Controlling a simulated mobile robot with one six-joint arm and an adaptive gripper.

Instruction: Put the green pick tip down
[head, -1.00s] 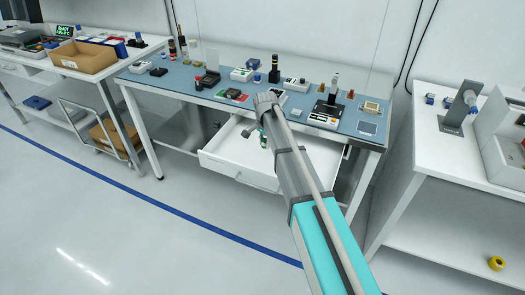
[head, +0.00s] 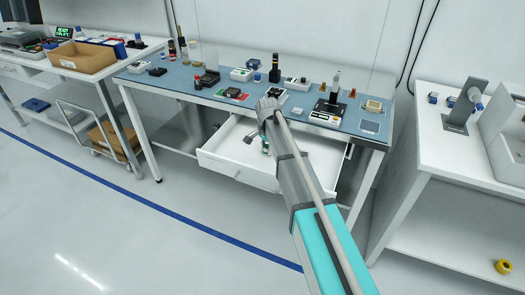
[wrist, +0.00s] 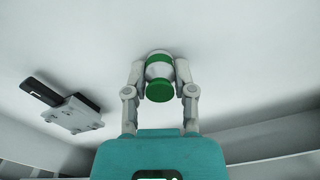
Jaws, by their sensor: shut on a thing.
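The green pick tip (wrist: 158,72), a short round piece with green ends and a white middle, is between the two fingers of my gripper (wrist: 160,80) in the wrist view. The gripper is shut on it, one finger on each side. In the head view my gripper (head: 265,147) is over the open white drawer (head: 238,170) under the blue-topped bench, with a bit of green showing. My arm hides part of the drawer. I cannot tell whether the tip touches the drawer floor.
A grey device with a black handle (wrist: 72,108) lies on the white surface left of my gripper in the wrist view. The blue bench top (head: 190,82) above carries several small tools and a scale (head: 325,115).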

